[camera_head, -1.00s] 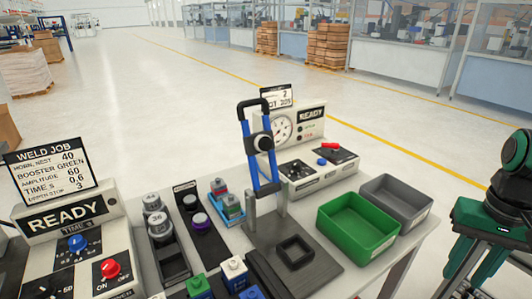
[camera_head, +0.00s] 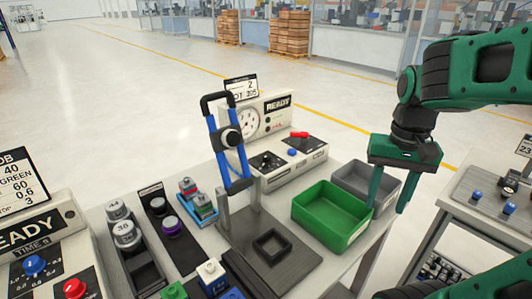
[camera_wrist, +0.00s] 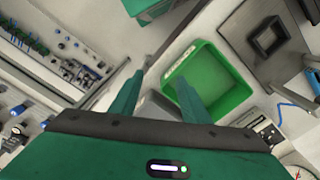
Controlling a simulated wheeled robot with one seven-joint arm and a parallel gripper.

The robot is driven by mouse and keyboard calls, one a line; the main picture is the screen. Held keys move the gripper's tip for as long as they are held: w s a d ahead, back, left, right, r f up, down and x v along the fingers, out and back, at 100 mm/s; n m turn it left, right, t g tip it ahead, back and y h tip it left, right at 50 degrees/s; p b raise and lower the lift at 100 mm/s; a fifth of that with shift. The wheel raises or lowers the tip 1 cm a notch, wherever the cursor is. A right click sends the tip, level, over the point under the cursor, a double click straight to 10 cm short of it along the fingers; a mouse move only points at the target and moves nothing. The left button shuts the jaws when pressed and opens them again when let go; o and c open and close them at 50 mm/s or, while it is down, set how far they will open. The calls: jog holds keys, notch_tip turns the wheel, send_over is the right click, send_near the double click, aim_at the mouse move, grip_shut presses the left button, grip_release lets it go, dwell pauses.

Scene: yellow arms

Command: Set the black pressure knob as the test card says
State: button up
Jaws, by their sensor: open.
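The black pressure knob (camera_head: 266,160) sits on the dark left panel of the grey tester (camera_head: 290,172), behind the blue-handled press; its pointer setting is too small to read. The test card (camera_head: 241,89) stands above the tester's gauge (camera_head: 246,122). It shows a 2 and "LOT 205", with part of its text hidden by the press handle. My gripper (camera_head: 389,203) is open and empty, pointing down over the grey bin beside the green bin, to the right of the tester and apart from the knob. Its fingers also show in the wrist view (camera_wrist: 158,82).
The press (camera_head: 233,150) with its tall handle stands left of the knob. A green bin (camera_head: 332,235) and a grey bin (camera_head: 352,172) lie between tester and gripper. Another bench (camera_head: 455,200) stands at right.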

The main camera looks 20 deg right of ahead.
jog(key=w+a+r+m, duration=0.1)
jog(key=w+r, duration=0.1)
jog(key=w, duration=0.4)
jog(key=w+a+r, duration=0.2)
jog(key=w, duration=0.4)
jog(key=r+m, duration=0.2)
send_over(266, 155)
notch_tip(266, 155, down, 10)
jog(key=c, duration=1.1)
jog(key=shift+o, duration=0.2)
jog(key=shift+r, duration=0.1)
